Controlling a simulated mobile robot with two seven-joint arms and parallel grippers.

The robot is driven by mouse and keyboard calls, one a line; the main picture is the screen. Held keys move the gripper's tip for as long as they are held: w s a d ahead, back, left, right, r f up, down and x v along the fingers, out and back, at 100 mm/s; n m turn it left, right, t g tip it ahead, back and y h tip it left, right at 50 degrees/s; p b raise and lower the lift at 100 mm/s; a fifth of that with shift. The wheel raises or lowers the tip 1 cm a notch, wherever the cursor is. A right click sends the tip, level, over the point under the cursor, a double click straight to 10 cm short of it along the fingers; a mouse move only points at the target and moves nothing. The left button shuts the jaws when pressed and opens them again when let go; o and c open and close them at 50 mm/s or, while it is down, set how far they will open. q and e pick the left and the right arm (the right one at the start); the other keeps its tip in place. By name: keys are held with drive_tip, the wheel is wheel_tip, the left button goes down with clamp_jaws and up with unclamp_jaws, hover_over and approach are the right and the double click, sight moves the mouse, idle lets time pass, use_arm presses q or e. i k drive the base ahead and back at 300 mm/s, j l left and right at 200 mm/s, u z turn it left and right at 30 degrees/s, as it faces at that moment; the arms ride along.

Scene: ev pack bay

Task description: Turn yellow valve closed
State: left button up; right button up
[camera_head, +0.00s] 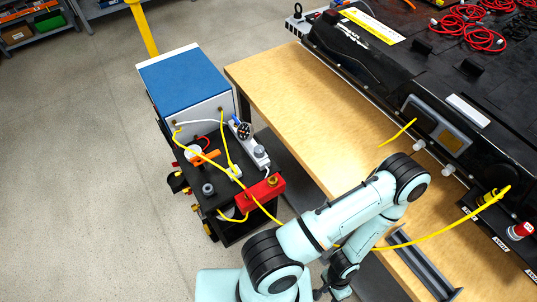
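The test cart (238,228) stands left of the bench, with hoses and fittings on its dark top. A red block (259,190) at its near right corner carries a small brass-yellow knob (272,181). An orange handle (206,157) sits farther left on the cart. I cannot tell for certain which fitting is the yellow valve. One pale teal arm of mine, seemingly the right, rises at the bottom, bends over the bench edge and folds back down. Its gripper (332,291) is partly hidden at the bottom edge, right of and apart from the cart. My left gripper is out of view.
A yellow hose (437,236) runs from the cart behind my arm to the black battery pack (370,80) on the wooden bench (290,85). A blue-topped box (183,82) and a gauge (243,131) stand on the cart. The floor to the left is clear.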

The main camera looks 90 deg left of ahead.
sight(234, 170)
drive_tip(key=u, duration=3.2)
drive_tip(key=j+u, duration=0.2)
drive_tip(key=u, duration=0.2)
